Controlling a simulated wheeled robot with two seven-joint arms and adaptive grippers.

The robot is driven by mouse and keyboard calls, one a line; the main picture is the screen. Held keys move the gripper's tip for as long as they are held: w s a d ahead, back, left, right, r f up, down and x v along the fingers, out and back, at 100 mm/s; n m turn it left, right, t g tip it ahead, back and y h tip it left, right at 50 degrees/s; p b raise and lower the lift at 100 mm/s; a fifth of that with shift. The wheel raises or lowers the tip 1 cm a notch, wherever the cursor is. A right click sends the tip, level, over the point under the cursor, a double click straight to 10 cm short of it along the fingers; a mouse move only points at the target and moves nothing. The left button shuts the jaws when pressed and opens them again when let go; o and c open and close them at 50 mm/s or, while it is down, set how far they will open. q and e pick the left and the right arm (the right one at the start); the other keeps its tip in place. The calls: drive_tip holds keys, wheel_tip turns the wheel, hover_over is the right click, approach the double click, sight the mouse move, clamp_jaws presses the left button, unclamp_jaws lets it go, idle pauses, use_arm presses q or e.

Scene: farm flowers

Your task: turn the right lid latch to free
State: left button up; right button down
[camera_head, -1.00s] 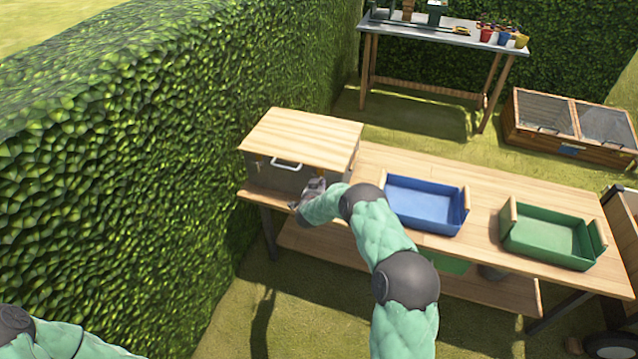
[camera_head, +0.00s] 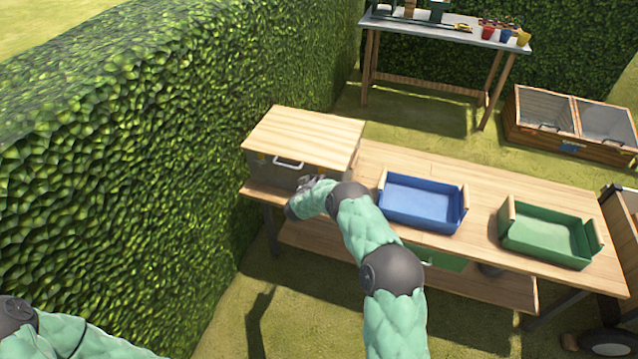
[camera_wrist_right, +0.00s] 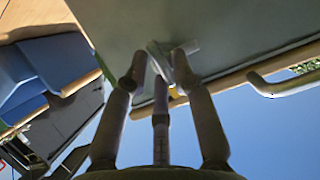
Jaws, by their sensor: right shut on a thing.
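The box (camera_head: 275,170) with a wooden lid (camera_head: 305,133) stands at the left end of the workbench, and the lid lies flat on it. A white handle (camera_head: 288,162) is on its front; the handle also shows in the right wrist view (camera_wrist_right: 285,84). My right gripper (camera_head: 312,184) is at the right part of the box front. In the right wrist view its fingers (camera_wrist_right: 160,72) are shut on a small pale metal latch (camera_wrist_right: 172,62), partly hidden by the fingertips. The left arm shows at the lower left; its gripper is out of view.
A blue tray (camera_head: 382,200) and a green tray (camera_head: 507,225) stand on the wooden workbench (camera_head: 483,205) to the right. A tall hedge (camera_head: 130,150) rises close to the left. A metal-topped table (camera_head: 440,30) stands behind.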

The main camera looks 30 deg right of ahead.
drive_tip(key=shift+w+a+r, duration=0.1)
drive_tip(key=shift+w+r, duration=0.2)
drive_tip(key=c, duration=1.1)
unclamp_jaws()
drive_tip(key=shift+w+f, duration=0.1)
drive_tip(key=shift+s+f, duration=0.15)
drive_tip(key=shift+s, duration=0.05)
drive_tip(key=v, duration=1.2)
drive_tip(key=shift+w, duration=0.1)
